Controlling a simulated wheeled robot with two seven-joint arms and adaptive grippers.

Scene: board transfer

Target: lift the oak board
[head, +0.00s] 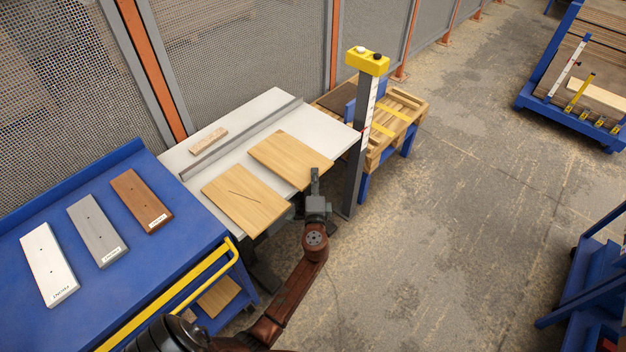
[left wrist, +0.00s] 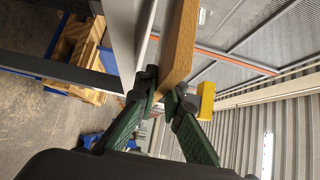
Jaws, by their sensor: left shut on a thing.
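Two flat, light-brown oak-coloured boards are at the white bench (head: 215,153). The plain board (head: 288,155) is on the right. The other board (head: 243,198), on the left, has a thin dark line across its face. My left gripper (head: 312,188) is at the front corner of the right board. In the left wrist view the fingers (left wrist: 163,95) are shut on the edge of an oak board (left wrist: 180,45), one finger on each face. The fingers hide the gripped part. I cannot tell whether this board touches the bench. My right gripper is not in view.
A grey post with a yellow head (head: 367,61) stands close to the bench's right end. A wooden pallet stack (head: 400,112) is behind it. White, grey and brown sample boards lie on the blue cart (head: 160,262) at left.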

